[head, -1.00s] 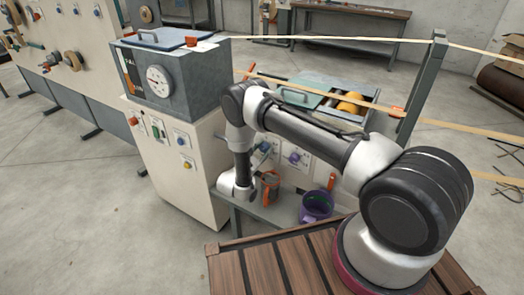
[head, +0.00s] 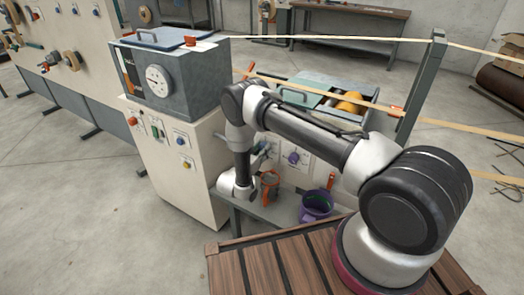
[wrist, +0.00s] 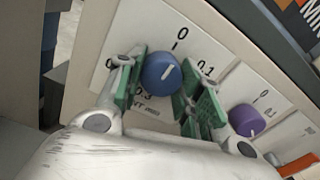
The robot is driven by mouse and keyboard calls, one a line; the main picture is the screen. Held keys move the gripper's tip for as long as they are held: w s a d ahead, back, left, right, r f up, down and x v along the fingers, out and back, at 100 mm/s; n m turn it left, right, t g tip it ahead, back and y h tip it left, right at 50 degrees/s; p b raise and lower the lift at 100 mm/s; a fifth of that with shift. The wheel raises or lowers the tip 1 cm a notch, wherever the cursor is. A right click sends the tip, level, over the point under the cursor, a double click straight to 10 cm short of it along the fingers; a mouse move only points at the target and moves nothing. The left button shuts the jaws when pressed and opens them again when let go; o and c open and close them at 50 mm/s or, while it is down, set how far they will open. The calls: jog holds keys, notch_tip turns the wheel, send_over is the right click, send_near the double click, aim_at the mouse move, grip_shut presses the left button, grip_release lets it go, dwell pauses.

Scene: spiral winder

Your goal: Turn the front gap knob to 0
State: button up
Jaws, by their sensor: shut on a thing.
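In the wrist view a round blue knob (wrist: 161,76) with a white pointer mark sits on a white dial plate (wrist: 137,38). The plate shows 0 at the top, 0.1 to the right and 0.3 at the lower left; its lower lettering is partly covered. The pointer mark aims up and right, between 0 and 0.1. My gripper (wrist: 158,85) is shut on the blue knob, with a green-padded finger on each side. In the head view my arm hides most of the gripper and knob.
A purple knob (wrist: 246,120) on another dial is close to the right finger. An orange handle (wrist: 300,165) is farther right. In the head view, a purple bucket (head: 316,206) and an orange item (head: 270,184) stand on the shelf below the panel.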

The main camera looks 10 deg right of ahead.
jog(key=shift+s+f, duration=0.1)
dwell(0.4)
jog(key=o, duration=1)
jog(key=shift+o, duration=0.2)
jog(key=shift+a, duration=0.1)
jog(key=v, duration=1.2)
